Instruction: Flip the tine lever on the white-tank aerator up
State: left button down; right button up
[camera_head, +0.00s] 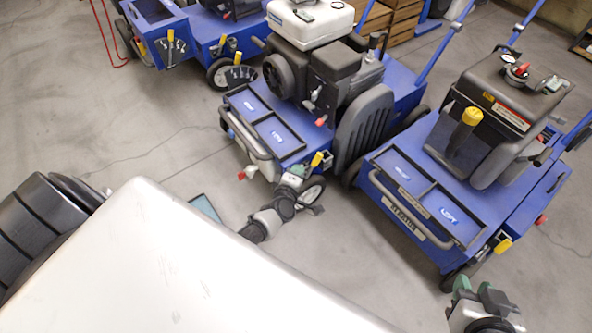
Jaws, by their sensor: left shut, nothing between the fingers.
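The white-tank aerator (283,137) is a blue machine at top centre with a white tank (310,24) on top. A short yellow-handled lever (317,159) stands at its lower front right corner, tilted up to the right; I take it for the tine lever. My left gripper (297,172), with green fingertips, is shut and empty just left of and below the yellow handle. I cannot tell whether they touch. The gripper hides part of the lever's base. My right gripper (474,284) is at the bottom right, its green fingertips apart, away from the white-tank aerator.
A second blue aerator (420,222) with a dark tank (513,90) stands close on the right. Another blue machine (163,22) with yellow levers is at the top left. Wooden crates (400,18) stand behind. The grey floor (130,130) at left is clear.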

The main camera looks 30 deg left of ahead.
pick_arm(q)
jog(key=shift+s+d+r, duration=0.15)
jog(key=shift+s+r, duration=0.1)
jog(key=shift+s, duration=0.25)
pick_arm(e)
jog(key=shift+s+d+f+g, duration=0.35)
jog(key=shift+s+f+g, duration=0.25)
jog(key=shift+s+g, duration=0.2)
